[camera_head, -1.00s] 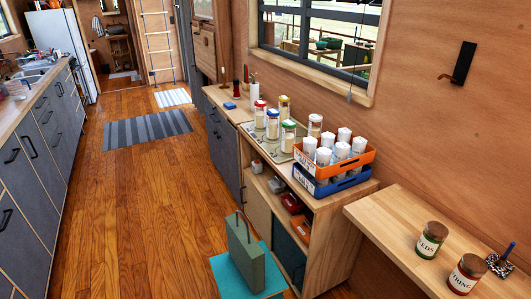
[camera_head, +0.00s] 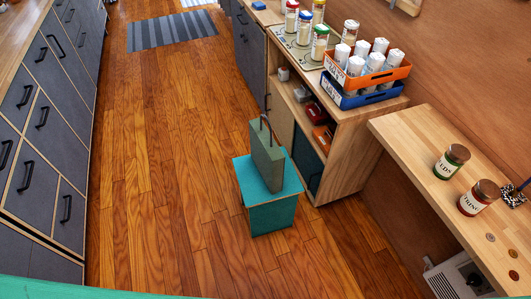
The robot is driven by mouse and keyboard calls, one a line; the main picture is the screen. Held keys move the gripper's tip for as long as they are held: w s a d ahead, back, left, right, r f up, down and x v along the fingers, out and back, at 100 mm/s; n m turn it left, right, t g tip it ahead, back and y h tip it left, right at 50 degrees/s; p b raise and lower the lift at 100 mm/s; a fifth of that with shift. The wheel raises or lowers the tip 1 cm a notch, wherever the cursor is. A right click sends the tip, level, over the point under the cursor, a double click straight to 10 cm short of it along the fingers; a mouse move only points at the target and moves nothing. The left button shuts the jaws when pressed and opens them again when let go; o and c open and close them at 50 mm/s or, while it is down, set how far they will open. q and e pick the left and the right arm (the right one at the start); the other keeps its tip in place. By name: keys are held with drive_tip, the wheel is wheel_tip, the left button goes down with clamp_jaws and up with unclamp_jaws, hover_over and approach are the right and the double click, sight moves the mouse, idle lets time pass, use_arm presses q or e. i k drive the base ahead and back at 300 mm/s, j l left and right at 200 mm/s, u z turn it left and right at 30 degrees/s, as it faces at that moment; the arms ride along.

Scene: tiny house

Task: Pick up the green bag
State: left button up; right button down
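The green bag (camera_head: 267,157) is a boxy grey-green case with a dark curved handle (camera_head: 268,130) on top. It stands upright on a teal stool (camera_head: 268,211) in the middle of the floor, in front of the open shelf unit. Neither of my grippers shows in the head view, so I cannot see their state or their distance from the bag.
A wooden bench (camera_head: 420,146) with two labelled jars is at right. Grey cabinets (camera_head: 45,115) line the left. Wooden floor around the stool is clear.

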sight(267, 155)
drive_tip(key=i+j, duration=0.25)
drive_tip(key=j, duration=0.15)
drive_tip(key=i+j, duration=0.25)
drive_tip(key=j, duration=0.15)
drive_tip(key=i+j, duration=0.25)
drive_tip(key=j, duration=0.2)
